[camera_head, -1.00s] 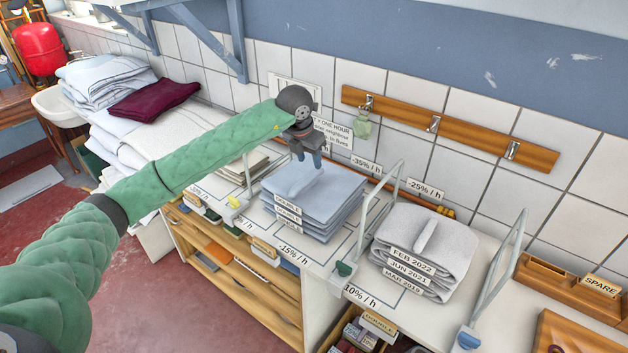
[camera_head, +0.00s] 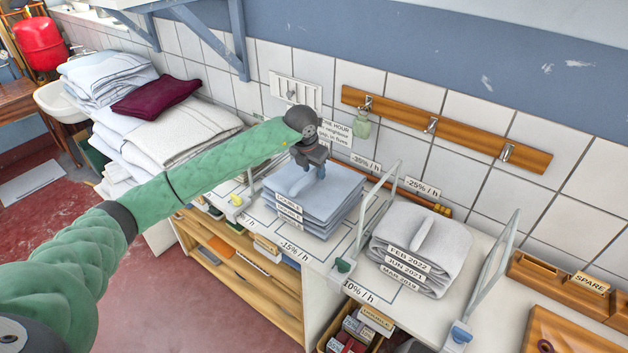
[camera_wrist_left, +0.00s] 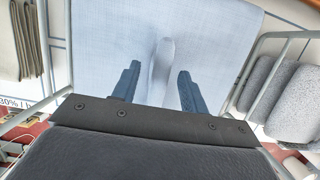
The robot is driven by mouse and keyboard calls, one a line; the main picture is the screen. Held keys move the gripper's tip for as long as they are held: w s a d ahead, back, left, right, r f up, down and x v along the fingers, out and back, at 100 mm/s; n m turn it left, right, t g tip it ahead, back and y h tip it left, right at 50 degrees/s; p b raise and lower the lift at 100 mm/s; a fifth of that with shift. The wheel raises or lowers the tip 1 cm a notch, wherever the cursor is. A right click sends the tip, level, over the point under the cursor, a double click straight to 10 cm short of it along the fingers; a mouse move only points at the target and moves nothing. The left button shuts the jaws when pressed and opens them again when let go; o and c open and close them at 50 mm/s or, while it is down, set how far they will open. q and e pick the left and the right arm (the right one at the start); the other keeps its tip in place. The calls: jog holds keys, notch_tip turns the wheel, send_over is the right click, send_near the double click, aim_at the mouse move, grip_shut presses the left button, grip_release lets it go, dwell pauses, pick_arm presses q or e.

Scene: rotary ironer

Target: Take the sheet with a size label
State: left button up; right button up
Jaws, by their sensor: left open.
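A stack of folded pale blue sheets (camera_head: 338,190) lies on the counter. Its front edge has several white labels (camera_head: 289,212), hard to read now. A raised fold (camera_wrist_left: 162,72) stands up from the top sheet. My left gripper (camera_head: 311,178) points down over this stack. In the left wrist view the two blue fingers of my left gripper (camera_wrist_left: 158,82) are open, one on each side of the fold, with gaps between. I cannot tell whether the fingertips touch the sheet. My right gripper is not in view.
A grey stack (camera_head: 425,240) with date labels and its own raised fold lies to the right. Upright metal frames (camera_head: 372,210) separate the stacks. White linens and a dark red cloth (camera_head: 156,98) are at left. A hook rail (camera_head: 440,128) is on the wall.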

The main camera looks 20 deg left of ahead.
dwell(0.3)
pick_arm(q)
grip_shut()
dwell(1.3)
